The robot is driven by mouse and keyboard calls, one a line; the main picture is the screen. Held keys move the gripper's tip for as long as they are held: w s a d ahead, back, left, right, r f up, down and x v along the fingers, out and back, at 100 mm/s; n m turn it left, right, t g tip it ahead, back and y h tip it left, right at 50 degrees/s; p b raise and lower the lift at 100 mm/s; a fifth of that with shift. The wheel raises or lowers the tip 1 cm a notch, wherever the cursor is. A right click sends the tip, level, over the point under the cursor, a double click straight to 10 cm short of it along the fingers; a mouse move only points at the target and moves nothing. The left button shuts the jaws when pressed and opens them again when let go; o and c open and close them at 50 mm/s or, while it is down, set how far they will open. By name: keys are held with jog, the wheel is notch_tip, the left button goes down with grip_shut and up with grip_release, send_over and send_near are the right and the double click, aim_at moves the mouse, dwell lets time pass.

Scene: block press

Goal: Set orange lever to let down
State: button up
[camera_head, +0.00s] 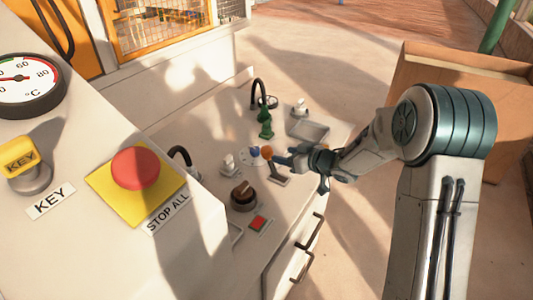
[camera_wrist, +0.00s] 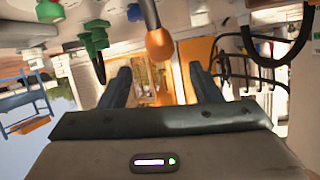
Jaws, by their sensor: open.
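The orange lever has a ball knob (camera_head: 267,151) on a dark stick, standing over a small labelled plate (camera_head: 281,181) on the console top. In the wrist view the orange knob (camera_wrist: 160,45) hangs from its stick at the top centre, just beyond the fingertips. My gripper (camera_head: 287,160) is at the right of the knob with its fingers pointing at it. In the wrist view my gripper (camera_wrist: 159,70) is open with nothing between its fingers. The knob appears ahead of the gap; whether it touches a finger cannot be told.
Close by are a blue knob (camera_head: 254,152), a white knob (camera_head: 228,162), a dark rotary knob (camera_head: 243,195), a red square button (camera_head: 257,223) and a green valve (camera_head: 265,122). A big red stop button (camera_head: 135,168) is at left. A cardboard box (camera_head: 470,68) stands at right.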

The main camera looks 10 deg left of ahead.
aim_at(271, 152)
jog(key=x, duration=0.9)
jog(key=shift+w+a+f, duration=0.1)
jog(key=shift+a+f, duration=0.05)
jog(key=shift+a, duration=0.05)
jog(key=c, duration=1.2)
jog(key=shift+b, duration=0.3)
grip_shut()
